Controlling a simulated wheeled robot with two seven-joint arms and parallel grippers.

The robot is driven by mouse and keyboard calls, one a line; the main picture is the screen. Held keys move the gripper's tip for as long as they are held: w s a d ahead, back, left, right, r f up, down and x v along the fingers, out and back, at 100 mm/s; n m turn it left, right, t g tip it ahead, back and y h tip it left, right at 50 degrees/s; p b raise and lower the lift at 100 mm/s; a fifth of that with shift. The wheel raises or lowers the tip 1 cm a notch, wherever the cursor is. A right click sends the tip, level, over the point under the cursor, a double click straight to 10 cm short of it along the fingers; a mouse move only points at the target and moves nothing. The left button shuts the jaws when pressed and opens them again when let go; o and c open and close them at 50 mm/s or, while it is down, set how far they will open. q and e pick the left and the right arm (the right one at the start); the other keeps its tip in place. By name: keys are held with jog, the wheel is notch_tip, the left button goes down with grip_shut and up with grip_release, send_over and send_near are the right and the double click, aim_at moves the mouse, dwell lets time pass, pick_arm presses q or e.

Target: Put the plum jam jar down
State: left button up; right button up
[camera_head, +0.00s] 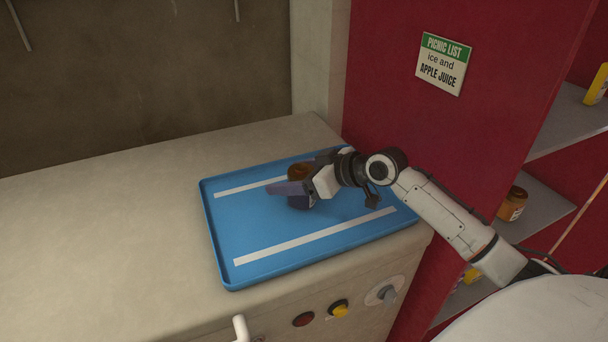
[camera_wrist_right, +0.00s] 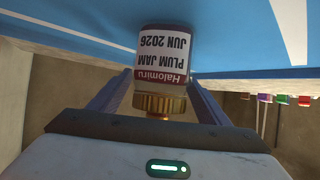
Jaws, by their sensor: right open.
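The plum jam jar (camera_head: 300,203) has a dark body, a white label and a gold-brown lid. It stands upright on the blue tray (camera_head: 235,240), between the two white strips. My right gripper (camera_head: 291,187) reaches in from the right, with its fingers around the jar and partly hiding it. In the right wrist view, the jar (camera_wrist_right: 163,55) shows its label upside down, between the open fingers of the right gripper (camera_wrist_right: 160,88). My left gripper is not in view.
The tray lies on a beige counter (camera_head: 110,225) with open room to its left. Knobs and buttons (camera_head: 340,308) line the counter's front. A red wall (camera_head: 430,130) with a picnic list sign (camera_head: 443,64) rises behind. Shelves at right hold another jar (camera_head: 512,204).

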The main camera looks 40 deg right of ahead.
jog(key=v, duration=1.1)
jog(key=shift+s, duration=0.3)
jog(key=shift+d+r, duration=0.1)
jog(key=shift+c, duration=0.4)
